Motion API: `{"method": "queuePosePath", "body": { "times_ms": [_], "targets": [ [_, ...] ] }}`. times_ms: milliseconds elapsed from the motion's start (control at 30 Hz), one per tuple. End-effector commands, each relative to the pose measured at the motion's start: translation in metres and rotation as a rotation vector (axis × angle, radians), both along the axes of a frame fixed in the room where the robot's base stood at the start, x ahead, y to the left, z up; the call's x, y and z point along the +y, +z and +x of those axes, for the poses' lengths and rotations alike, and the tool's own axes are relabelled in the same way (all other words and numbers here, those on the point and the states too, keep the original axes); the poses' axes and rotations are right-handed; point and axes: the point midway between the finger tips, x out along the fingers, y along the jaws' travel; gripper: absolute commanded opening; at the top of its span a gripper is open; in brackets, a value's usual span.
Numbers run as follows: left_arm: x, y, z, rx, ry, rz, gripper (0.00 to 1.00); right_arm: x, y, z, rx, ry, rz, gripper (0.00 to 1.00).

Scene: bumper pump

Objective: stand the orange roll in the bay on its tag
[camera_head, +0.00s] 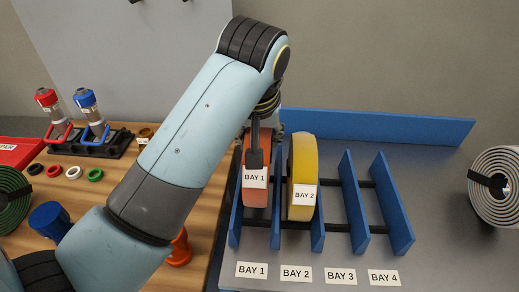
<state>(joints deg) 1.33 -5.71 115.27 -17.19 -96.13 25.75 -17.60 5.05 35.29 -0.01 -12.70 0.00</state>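The orange roll (256,192) carries a tag reading BAY 1. It stands on edge at the leftmost slot of the blue rack (358,205), above the plate label BAY 1 (252,270). My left gripper (255,158) is at the top of the orange roll, with a dark part against its upper front. Its other finger is hidden, so I cannot tell whether it grips or only touches the roll. My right gripper is not in view.
A yellow roll (303,165) tagged BAY 2 stands in the second slot. The two right slots are empty. A grey roll (497,187) is at the far right, a green roll (12,200) at the far left.

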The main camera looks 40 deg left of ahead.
Motion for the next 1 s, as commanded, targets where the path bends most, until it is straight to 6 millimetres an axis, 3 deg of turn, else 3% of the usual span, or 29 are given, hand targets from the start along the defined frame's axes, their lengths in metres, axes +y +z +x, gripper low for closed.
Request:
{"method": "queuePosePath", "body": {
  "times_ms": [300,700,733,900,1000],
  "targets": [
    [0.0,-0.033,0.001,-0.003,0.0,0.001,0.0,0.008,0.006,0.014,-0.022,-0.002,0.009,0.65],
    [0.0,-0.038,0.001,-0.004,0.0,0.001,0.0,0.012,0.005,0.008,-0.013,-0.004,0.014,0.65],
    [0.0,-0.039,0.0,0.0,0.0,0.0,0.46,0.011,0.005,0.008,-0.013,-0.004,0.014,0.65],
    [0.0,-0.039,0.0,0.0,0.0,0.0,0.65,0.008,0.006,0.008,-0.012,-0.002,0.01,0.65],
    [0.0,-0.039,0.0,0.0,0.0,0.0,0.65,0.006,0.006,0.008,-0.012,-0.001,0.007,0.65]
  ]
}}
